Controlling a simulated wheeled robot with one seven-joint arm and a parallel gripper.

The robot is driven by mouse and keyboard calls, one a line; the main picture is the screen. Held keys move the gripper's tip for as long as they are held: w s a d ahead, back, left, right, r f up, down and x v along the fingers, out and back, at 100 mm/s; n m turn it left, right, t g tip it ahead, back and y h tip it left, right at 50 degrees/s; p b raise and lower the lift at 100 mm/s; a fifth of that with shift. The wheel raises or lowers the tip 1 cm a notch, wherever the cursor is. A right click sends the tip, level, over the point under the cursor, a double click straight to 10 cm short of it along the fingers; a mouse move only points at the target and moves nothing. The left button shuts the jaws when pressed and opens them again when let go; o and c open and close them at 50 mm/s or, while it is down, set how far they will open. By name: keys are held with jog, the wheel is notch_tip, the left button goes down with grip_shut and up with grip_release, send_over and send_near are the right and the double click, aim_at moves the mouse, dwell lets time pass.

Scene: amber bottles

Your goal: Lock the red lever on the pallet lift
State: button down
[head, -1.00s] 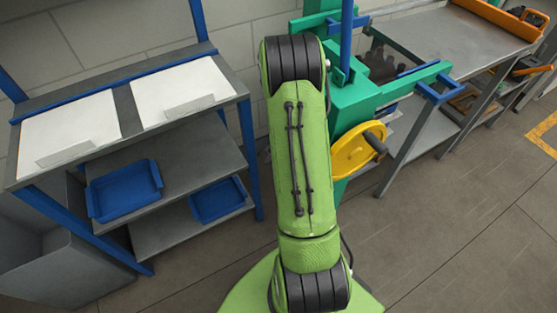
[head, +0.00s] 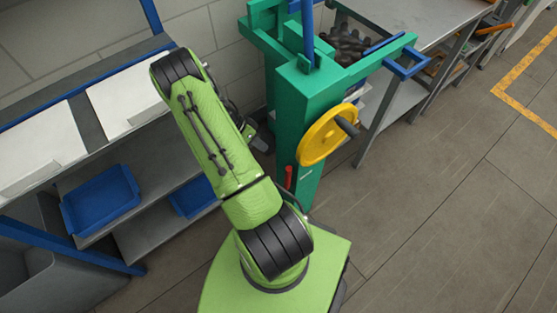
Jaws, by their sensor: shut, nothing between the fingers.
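The pallet lift (head: 296,118) is a green post with a yellow handwheel (head: 322,140) on its right side. The red lever (head: 289,177) shows as a short, nearly upright bar low on the post, just right of my arm. My gripper (head: 262,142) shows only in part as a dark shape behind my green arm, close to the left side of the post and above and left of the lever. It is shut and empty. It looks apart from the lever.
On the left stands a shelf unit with white panels (head: 124,100) and blue trays (head: 102,200). A grey bench (head: 428,24) stands behind the lift at the right. The floor on the right is clear, with yellow lines (head: 525,108).

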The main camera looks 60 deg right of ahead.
jog(key=s+f, duration=0.5)
jog(key=s, duration=0.1)
jog(key=shift+s+d+f+b, duration=0.15)
jog(key=shift+s+f+b, duration=0.25)
jog(key=shift+d, duration=0.1)
